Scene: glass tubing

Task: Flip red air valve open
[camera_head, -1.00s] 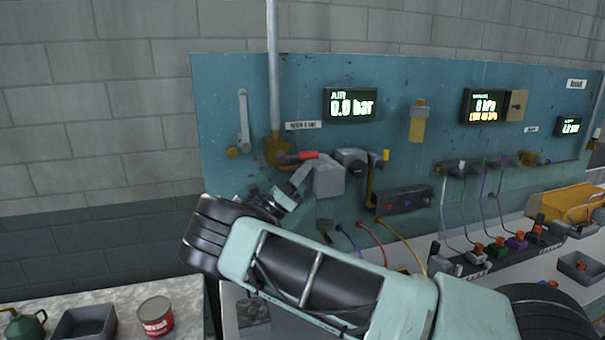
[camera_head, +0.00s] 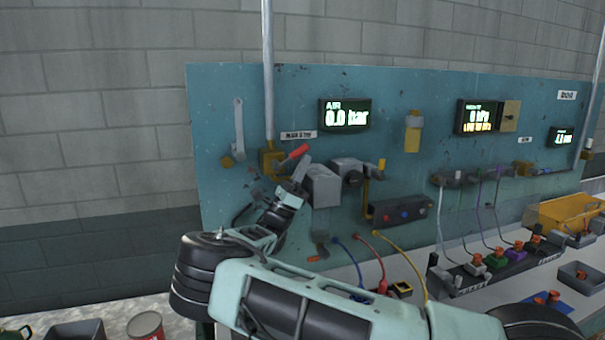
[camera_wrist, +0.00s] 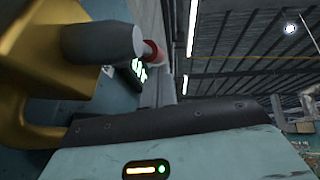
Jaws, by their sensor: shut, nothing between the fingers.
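The red air valve handle (camera_head: 294,155) is on the brass valve body (camera_head: 268,160) at the foot of the vertical pipe. In the head view it slants, with its outer end up and to the right. My gripper (camera_head: 301,170) is shut and empty, its tip just below and right of the handle; I cannot tell whether they touch. In the wrist view a bit of the red handle (camera_wrist: 152,51) shows behind the grey stem (camera_wrist: 105,42), beside the brass body (camera_wrist: 30,70). The air display (camera_head: 345,114) reads 0.0 bar.
A grey box-shaped fitting (camera_head: 322,186) sits on the panel close right of my gripper.

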